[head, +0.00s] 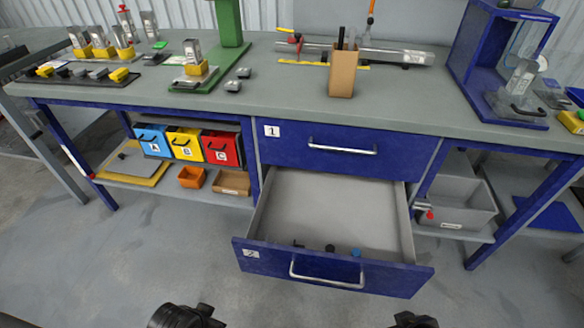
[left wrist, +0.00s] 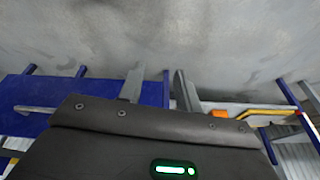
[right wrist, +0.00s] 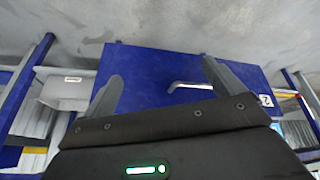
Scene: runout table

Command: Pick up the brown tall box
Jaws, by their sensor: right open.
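The brown tall box (head: 342,74) stands upright on the grey worktop, near the middle of the table. Its top is open and thin dark and orange-tipped items stick up from it or just behind it. My left gripper (left wrist: 159,72) has a narrow gap between its fingers with nothing in it. My right gripper (right wrist: 163,70) has its fingers wide apart and is empty. Both point at the floor and the front of the table, away from the box. The box does not show in either wrist view.
A blue drawer (head: 333,277) stands pulled out below the box, with small items inside. A closed drawer (head: 340,152) is above it. Behind the box lies a metal rail (head: 390,55). A green stand (head: 230,25) is left, a blue frame (head: 480,60) right. Worktop around the box is mostly clear.

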